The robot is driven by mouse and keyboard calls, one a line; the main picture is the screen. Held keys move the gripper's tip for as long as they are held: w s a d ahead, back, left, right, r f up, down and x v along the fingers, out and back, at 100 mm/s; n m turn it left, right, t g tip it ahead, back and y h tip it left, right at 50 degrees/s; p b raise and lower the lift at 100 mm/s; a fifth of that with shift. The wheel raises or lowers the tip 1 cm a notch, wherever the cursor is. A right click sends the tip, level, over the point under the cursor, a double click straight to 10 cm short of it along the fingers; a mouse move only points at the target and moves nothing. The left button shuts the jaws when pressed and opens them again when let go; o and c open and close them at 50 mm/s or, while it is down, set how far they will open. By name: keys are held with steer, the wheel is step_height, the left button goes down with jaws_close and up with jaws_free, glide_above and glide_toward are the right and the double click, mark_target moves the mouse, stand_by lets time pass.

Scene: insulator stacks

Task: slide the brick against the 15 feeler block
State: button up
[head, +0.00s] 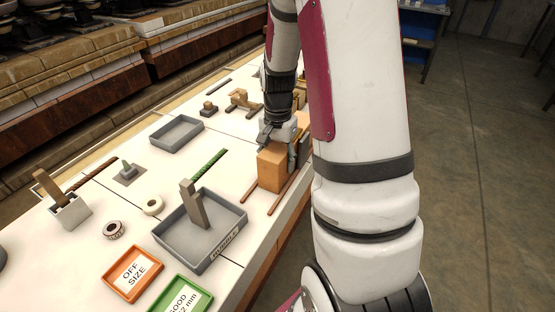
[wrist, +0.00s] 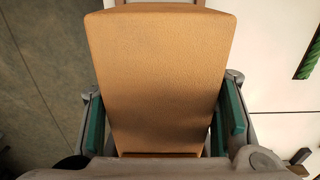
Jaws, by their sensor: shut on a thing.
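The tan-orange brick (head: 270,170) stands on the white table near its right edge, between two thin brown strips (head: 284,187). My gripper (head: 279,136) is down at the top of the brick and shut on it. In the wrist view the brick (wrist: 163,80) fills the space between the two green-padded fingers (wrist: 165,125). I cannot make out a block marked 15. A sliver of something brown and grey shows at the brick's far end in the wrist view, too little to identify. My arm hides part of the area behind the brick.
A grey tray (head: 235,222) holding an upright grey-brown block stands left of the brick. A green ribbed rod (head: 208,166) lies behind that tray.

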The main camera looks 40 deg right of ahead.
steer(key=o, duration=1.7)
steer(key=shift+c, duration=0.2)
step_height(320, 180, up, 12)
steer(key=shift+f, duration=0.1)
steer(key=shift+a+r, duration=0.15)
steer(key=shift+r, duration=0.2)
steer(key=s+a+r+n+t+p, duration=0.1)
steer(key=s+a+r+n+p, duration=0.2)
steer(key=s+a+r+n, duration=0.25)
steer(key=s+a+r+n+t+p, duration=0.1)
steer(key=s+a+r+n+p, duration=0.2)
steer(key=a+r, duration=0.5)
steer(key=s+a+r+n+t+p, duration=0.1)
steer(key=s+a+r+n+p, duration=0.1)
steer(key=s, duration=0.5)
steer(key=s+a+r+n+t+p, duration=0.1)
steer(key=s+a+r+n+p, duration=0.2)
steer(key=s, duration=0.4)
steer(key=shift+a+r, duration=0.8)
steer(key=shift+r, duration=0.15)
